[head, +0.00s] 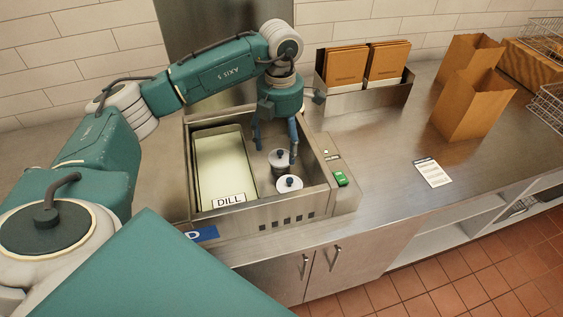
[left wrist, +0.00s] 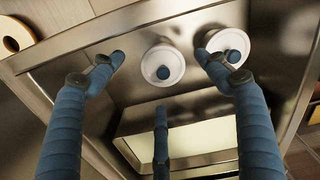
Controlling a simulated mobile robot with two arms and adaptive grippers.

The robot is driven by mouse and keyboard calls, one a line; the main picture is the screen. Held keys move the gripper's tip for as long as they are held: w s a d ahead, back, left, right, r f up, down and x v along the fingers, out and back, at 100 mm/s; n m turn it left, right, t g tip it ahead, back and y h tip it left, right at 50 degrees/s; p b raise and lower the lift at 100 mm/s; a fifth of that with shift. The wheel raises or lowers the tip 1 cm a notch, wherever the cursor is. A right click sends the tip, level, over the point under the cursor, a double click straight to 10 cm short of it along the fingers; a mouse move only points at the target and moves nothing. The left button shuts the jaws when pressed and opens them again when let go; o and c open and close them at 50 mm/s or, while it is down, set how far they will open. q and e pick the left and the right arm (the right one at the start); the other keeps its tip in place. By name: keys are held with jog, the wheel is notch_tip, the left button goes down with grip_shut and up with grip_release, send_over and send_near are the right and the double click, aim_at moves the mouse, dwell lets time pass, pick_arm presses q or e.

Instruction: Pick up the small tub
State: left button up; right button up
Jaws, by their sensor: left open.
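Two small round tubs with pale lids and dark blue knobs stand in the steel well: the rear tub (head: 279,168) and the front tub (head: 289,186). My left gripper (head: 276,154) is open above the well, its blue fingers pointing down around the rear tub. In the left wrist view one tub (left wrist: 162,78) lies between the spread fingers of the left gripper (left wrist: 160,56). The other tub (left wrist: 232,40) is at the right, partly covered by a fingertip. I cannot tell whether any finger touches a tub. My right gripper is not in view.
A large pale rectangular container (head: 222,165) labelled DILL fills the well's left side. The steel well's rim (head: 305,202) surrounds everything. A control panel with a green switch (head: 341,179) is at the right. Paper bags (head: 470,105) stand farther right; the counter between is mostly clear.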

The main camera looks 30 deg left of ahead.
aim_at(281, 151)
pick_arm(q)
jog(key=shift+s+f, duration=0.1)
jog(key=shift+f, duration=0.15)
notch_tip(281, 151, down, 4)
jog(key=p, duration=0.2)
jog(key=shift+s+d+r+p, duration=0.1)
jog(key=shift+d+r+p, duration=0.1)
jog(key=shift+p, duration=0.1)
jog(key=shift+a+f, duration=0.1)
jog(key=shift+f, duration=0.45)
jog(key=c, duration=1.2)
jog(key=shift+c, duration=1.3)
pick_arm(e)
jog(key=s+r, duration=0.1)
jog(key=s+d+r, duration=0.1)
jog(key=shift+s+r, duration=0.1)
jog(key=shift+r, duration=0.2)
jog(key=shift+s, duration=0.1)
